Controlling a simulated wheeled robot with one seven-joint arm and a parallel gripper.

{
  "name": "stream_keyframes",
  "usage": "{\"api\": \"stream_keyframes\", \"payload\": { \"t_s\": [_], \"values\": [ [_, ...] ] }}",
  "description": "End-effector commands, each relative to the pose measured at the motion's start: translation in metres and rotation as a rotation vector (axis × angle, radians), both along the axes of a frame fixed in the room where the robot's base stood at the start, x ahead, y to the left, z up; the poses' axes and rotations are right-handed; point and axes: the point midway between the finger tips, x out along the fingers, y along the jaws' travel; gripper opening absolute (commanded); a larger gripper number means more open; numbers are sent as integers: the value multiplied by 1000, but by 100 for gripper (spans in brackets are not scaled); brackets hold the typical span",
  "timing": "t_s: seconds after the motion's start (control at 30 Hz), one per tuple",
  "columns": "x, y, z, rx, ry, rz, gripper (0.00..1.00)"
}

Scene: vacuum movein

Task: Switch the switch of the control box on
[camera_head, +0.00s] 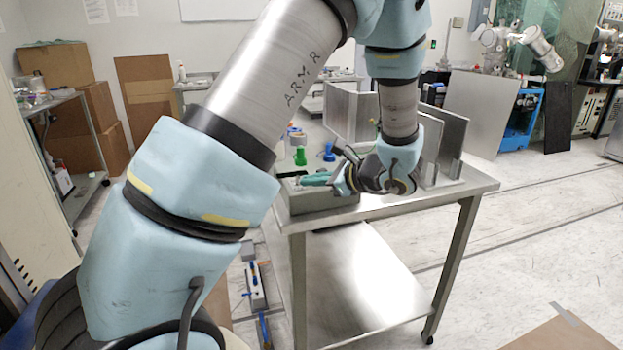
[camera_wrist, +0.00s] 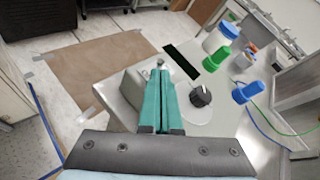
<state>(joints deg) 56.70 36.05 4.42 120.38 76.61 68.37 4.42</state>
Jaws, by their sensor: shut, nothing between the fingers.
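The control box (camera_head: 318,203) is a grey box on the near left corner of the metal table. In the wrist view its top (camera_wrist: 187,122) shows a black strip (camera_wrist: 182,61) and a black round knob (camera_wrist: 200,97). A small metal switch (camera_wrist: 160,63) stands just beyond my fingertips; whether they touch it I cannot tell. My gripper (camera_head: 306,181) has green fingers and is over the box. In the wrist view the gripper (camera_wrist: 160,75) is shut and empty, and its fingers hide part of the box. The switch is too small to make out in the head view.
A green-capped bottle (camera_head: 300,156) and a blue one (camera_head: 329,153) stand behind the box on the table (camera_head: 456,191). Upright metal panels (camera_head: 452,140) stand to the right of my gripper. A brown sheet (camera_wrist: 95,72) lies on the floor beside the table.

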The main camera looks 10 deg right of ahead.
Motion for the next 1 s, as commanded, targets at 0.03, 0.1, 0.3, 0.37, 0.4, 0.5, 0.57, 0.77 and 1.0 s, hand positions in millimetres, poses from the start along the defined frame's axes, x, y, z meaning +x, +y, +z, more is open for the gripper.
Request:
{"api": "stream_keyframes", "payload": {
  "t_s": [0.03, 0.1, 0.3, 0.37, 0.4, 0.5, 0.57, 0.77, 1.0],
  "values": [
    [0, 0, 2, -1, 7, 1, 0],
    [1, 0, 3, -3, 18, 1, 0],
    [2, 0, 4, -8, 55, 0, 0],
    [2, 0, 5, -9, 67, 1, 0],
    [3, 0, 6, -11, 75, 2, 0],
    [3, 1, 6, -14, 99, 2, 0],
    [4, 1, 7, -16, 111, 2, 0],
    [7, 1, 13, -27, 192, 2, 0],
    [13, 2, 17, -41, 324, 1, 0]
  ]
}}
